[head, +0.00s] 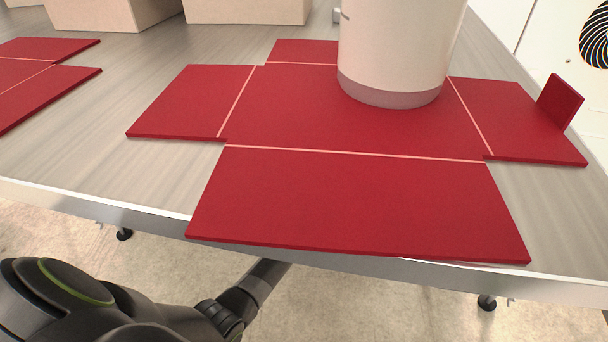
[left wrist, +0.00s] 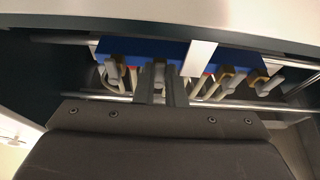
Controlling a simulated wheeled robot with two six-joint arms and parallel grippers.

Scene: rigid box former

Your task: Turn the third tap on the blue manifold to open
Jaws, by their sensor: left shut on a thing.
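In the left wrist view the blue manifold (left wrist: 145,48) sits under the edge of a machine or table, with several grey tap handles along it. One handle (left wrist: 112,72) is left of my gripper, and two more, one nearer (left wrist: 226,76) and one at the far right (left wrist: 267,82), are to its right. My left gripper (left wrist: 162,88) is shut on the tap handle (left wrist: 160,70) second from the left in this view. The fingers hide part of that handle, so its exact angle is unclear. My right gripper is in neither view.
In the head view a flat red box blank (head: 340,195) lies on the grey table (head: 100,130) beneath a pale cylindrical column (head: 398,45). Another red blank (head: 40,70) lies at left. A pale strip (left wrist: 199,58) crosses the manifold. A metal rail runs below it.

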